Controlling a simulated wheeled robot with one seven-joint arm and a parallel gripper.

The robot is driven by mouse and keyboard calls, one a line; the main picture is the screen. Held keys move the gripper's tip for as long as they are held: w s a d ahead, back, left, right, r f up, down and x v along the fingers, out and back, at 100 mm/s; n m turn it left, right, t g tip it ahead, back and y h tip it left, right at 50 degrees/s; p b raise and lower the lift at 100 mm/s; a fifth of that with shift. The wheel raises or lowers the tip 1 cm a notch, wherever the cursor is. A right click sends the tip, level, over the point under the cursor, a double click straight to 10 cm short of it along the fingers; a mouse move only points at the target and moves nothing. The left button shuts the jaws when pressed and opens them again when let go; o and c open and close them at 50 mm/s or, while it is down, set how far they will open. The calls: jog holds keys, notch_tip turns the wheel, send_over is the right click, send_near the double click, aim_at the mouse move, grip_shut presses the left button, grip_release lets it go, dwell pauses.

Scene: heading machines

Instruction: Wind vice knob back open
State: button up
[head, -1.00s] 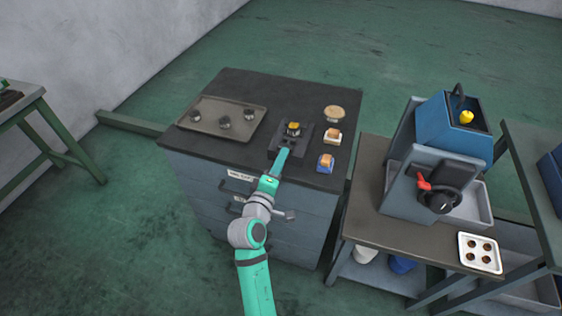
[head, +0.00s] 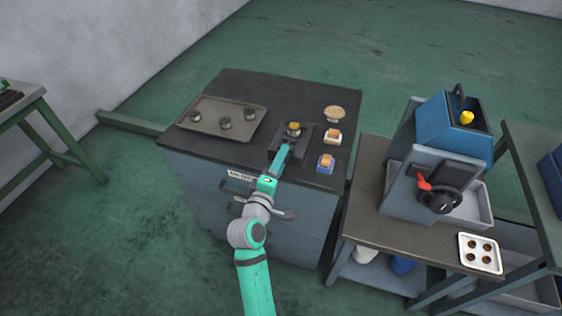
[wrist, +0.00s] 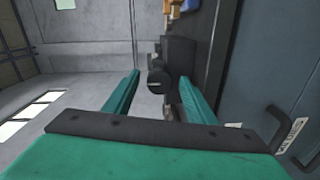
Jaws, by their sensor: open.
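The dark vice (head: 303,143) sits near the front edge of the cabinet top, with a yellow piece (head: 294,127) on a dark round part in its jaws. Its black knob (wrist: 155,82) faces me in the wrist view. My gripper (wrist: 160,77) is open, with its teal fingers on either side of the knob, the fingertips close to it. I cannot tell whether a finger touches it. In the head view my gripper (head: 281,153) reaches the front of the vice and hides the knob.
A tray (head: 190,121) with several dark round parts lies left of the vice. A round wooden piece (head: 334,113) and two small blocks, one white-based (head: 333,137) and one blue-based (head: 325,163), stand to its right. A blue machine (head: 445,125) stands on the right-hand table. Drawer handles front the cabinet.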

jog(key=v, duration=1)
jog(key=shift+s, duration=0.4)
jog(key=shift+a, duration=0.15)
jog(key=s+f+m+g+y, duration=0.1)
jog(key=s+f+m+y, duration=0.3)
jog(key=s+f, duration=1)
jog(key=s+d+r+m, duration=0.1)
jog(key=s+m, duration=0.2)
jog(key=s, duration=0.4)
jog(key=s+d+r+m+y, duration=0.1)
jog(key=s+m, duration=0.2)
jog(key=s, duration=0.4)
jog(key=s+d+r+m, duration=0.2)
jog(key=s, duration=0.5)
jog(key=shift+s+m, duration=0.15)
jog(key=shift+m, duration=0.25)
